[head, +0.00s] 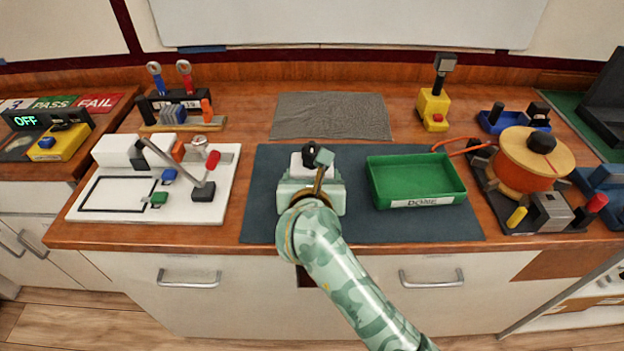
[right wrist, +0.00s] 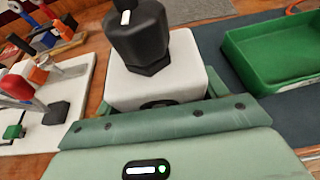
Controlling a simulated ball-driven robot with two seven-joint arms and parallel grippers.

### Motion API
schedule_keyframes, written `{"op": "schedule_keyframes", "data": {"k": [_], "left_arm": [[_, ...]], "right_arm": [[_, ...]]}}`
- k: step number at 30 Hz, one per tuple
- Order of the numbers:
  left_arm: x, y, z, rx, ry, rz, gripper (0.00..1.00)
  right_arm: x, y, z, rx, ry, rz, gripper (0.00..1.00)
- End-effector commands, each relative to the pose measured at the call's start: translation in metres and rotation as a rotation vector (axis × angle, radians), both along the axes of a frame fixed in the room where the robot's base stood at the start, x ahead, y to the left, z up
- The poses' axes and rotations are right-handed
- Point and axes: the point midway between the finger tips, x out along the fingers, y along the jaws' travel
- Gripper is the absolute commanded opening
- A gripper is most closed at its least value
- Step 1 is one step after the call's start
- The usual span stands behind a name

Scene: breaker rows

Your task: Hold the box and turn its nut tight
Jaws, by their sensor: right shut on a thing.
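The white box (head: 297,163) stands on the dark mat, left of the green tray. A black nut (head: 309,152) with a knob-like top and a six-sided base sits upright on it. My right gripper (head: 311,186) is shut on the box from the near side. In the right wrist view, the green fingers lie along the box (right wrist: 175,88), with the nut (right wrist: 140,40) standing free above them. The lower part of the box is hidden by the gripper. Whether the nut's base touches the box's thread stop cannot be told. My left gripper is not in view.
The dark mat (head: 400,225) holds a green tray (head: 415,180) labelled DONE, which looks empty. A white board (head: 110,205) with coloured levers lies left. A cable reel (head: 535,160) stands right. A grey mat (head: 332,115) behind is clear.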

Motion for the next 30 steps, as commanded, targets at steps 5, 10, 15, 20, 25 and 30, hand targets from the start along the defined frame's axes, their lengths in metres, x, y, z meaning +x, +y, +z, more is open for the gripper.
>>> {"op": "schedule_keyframes", "data": {"k": [5,10,15,20,25,30], "left_arm": [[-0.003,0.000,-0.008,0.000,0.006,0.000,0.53],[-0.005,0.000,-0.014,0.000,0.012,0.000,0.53],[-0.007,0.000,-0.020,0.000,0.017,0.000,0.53],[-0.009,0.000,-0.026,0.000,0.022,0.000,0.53],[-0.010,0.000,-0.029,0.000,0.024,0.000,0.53],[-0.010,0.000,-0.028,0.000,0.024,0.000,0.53]], "right_arm": [[0.006,0.000,-0.007,0.001,-0.001,0.001,0.34],[0.012,0.000,-0.011,0.002,-0.002,0.000,0.34],[0.018,0.000,-0.017,0.001,-0.002,0.000,0.34],[0.024,0.000,-0.022,0.001,-0.002,0.001,0.34],[0.027,0.000,-0.024,0.001,-0.003,0.001,0.34],[0.028,0.000,-0.023,0.001,-0.003,0.001,0.34]]}}
